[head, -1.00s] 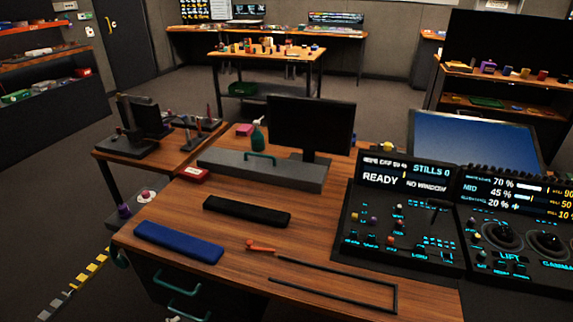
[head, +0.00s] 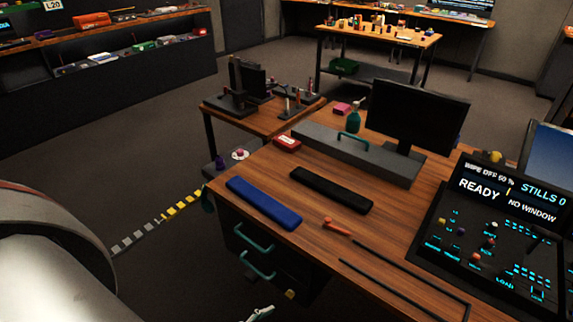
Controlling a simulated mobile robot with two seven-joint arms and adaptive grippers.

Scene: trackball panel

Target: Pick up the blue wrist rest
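The blue wrist rest (head: 263,203) is a long, low padded bar. It lies flat at the left front edge of the wooden desk (head: 312,231). No gripper touches it. A large pale rounded shape, which seems to be part of my own arm, fills the lower left of the head view. A small pale piece shows at the bottom edge below the desk drawers, and I cannot tell what it is. Neither gripper can be made out.
A black wrist rest (head: 331,189) lies behind the blue one. An orange-handled tool (head: 337,226) and a thin dark frame lie to the right. A grey case (head: 358,152), a red box (head: 287,143) and a monitor (head: 419,114) stand further back. A control panel (head: 495,235) is at right.

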